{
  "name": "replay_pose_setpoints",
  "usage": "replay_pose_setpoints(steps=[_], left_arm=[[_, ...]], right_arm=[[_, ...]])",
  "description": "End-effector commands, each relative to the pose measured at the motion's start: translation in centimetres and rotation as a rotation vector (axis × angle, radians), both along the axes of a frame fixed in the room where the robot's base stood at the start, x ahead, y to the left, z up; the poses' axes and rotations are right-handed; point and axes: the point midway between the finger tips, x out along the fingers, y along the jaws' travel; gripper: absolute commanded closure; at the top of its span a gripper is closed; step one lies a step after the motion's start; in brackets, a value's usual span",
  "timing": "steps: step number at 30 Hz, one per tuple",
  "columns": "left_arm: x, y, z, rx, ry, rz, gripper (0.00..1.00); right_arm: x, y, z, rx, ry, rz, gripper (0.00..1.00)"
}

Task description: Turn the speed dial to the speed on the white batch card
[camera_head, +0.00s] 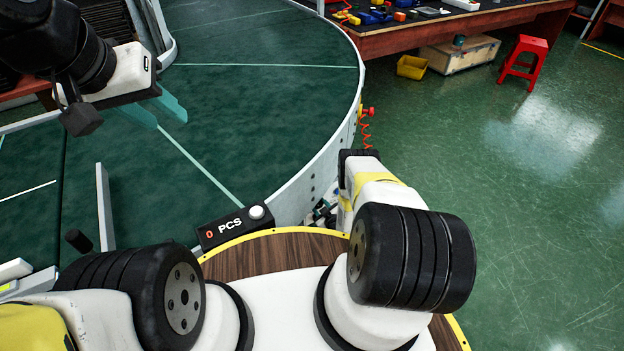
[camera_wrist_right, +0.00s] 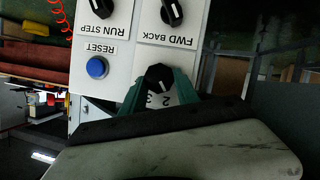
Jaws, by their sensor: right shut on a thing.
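The speed dial (camera_wrist_right: 159,77) is a black knob on a white panel, seen upside down in the right wrist view. The digits 2 and 3 show beside it; I cannot tell exactly which its white mark points at. My right gripper (camera_wrist_right: 160,92) is shut on the dial, one teal finger on each side. In the head view the right arm reaches down past the conveyor's edge and its gripper is hidden. My left gripper (camera_head: 157,109) is open and empty above the green conveyor belt (camera_head: 260,75). I cannot make out a white batch card in either view.
The panel has a blue RESET button (camera_wrist_right: 97,67), a RUN STEP switch (camera_wrist_right: 98,17) and a FWD BACK switch (camera_wrist_right: 172,12) near the dial. A black counter box (camera_head: 236,226) reads 0 PCS. A red stool (camera_head: 524,61) and a yellow bin (camera_head: 412,67) stand far off on the floor.

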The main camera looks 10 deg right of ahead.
Motion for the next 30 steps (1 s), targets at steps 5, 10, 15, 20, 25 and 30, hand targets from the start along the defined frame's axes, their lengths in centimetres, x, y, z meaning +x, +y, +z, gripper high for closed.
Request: replay_pose_setpoints(steps=[5, 10, 15, 20, 25, 30], left_arm=[[0.00, 0.00, 0.00, 0.000, 0.000, 0.000, 0.64], [0.00, 0.00, 0.00, 0.000, 0.000, 0.000, 0.64], [0.00, 0.00, 0.00, 0.000, 0.000, 0.000, 0.64], [0.00, 0.00, 0.00, 0.000, 0.000, 0.000, 0.64], [0.00, 0.00, 0.00, 0.000, 0.000, 0.000, 0.64], [0.00, 0.00, 0.00, 0.000, 0.000, 0.000, 0.64]], right_arm=[[-0.15, 0.30, -0.14, -0.143, -0.052, 0.003, 1.00], [-0.20, 0.40, -0.25, -0.275, -0.100, 0.002, 1.00], [-0.23, 0.37, -0.31, -0.384, -0.140, -0.001, 1.00], [-0.27, 0.37, -0.40, -0.459, -0.166, -0.001, 1.00], [-0.25, 0.40, -0.39, -0.507, -0.184, -0.002, 1.00], [-0.22, 0.41, -0.39, -0.528, -0.191, -0.001, 1.00]])
